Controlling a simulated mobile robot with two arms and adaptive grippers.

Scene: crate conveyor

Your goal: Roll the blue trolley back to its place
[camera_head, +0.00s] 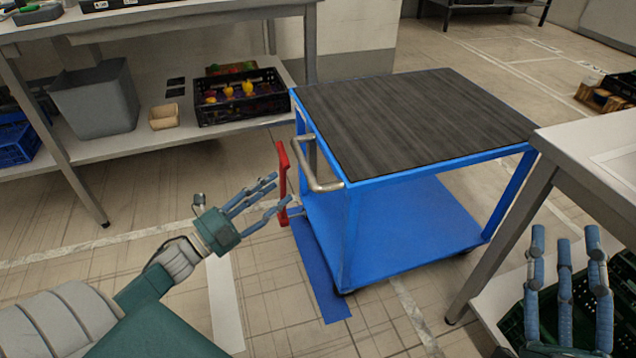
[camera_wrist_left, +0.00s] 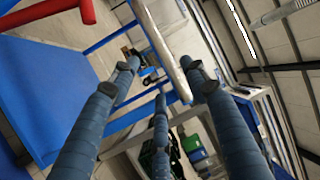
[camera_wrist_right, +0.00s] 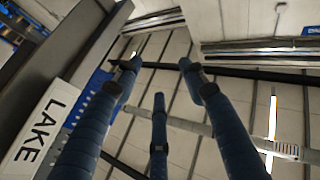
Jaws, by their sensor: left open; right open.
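The blue trolley (camera_head: 420,215) stands in the middle of the head view, with a dark top (camera_head: 415,115) and a blue lower shelf. A metal push handle (camera_head: 312,160) is on its left side, and a red bar (camera_head: 283,175) stands beside it. My left gripper (camera_head: 265,200) is open and empty, just left of the red bar and handle. In the left wrist view the trolley's handle (camera_wrist_left: 160,45) runs past the open fingers (camera_wrist_left: 160,90). I cannot tell if they touch. My right gripper (camera_head: 565,255) is open and empty at the lower right, away from the trolley.
Blue tape (camera_head: 318,275) lies on the floor by the trolley's left side. A grey table (camera_head: 600,165) stands close on the right, with a green crate (camera_head: 510,325) below. A shelved bench (camera_head: 165,20) with a grey bin (camera_head: 95,98) and black crate (camera_head: 240,100) is behind left.

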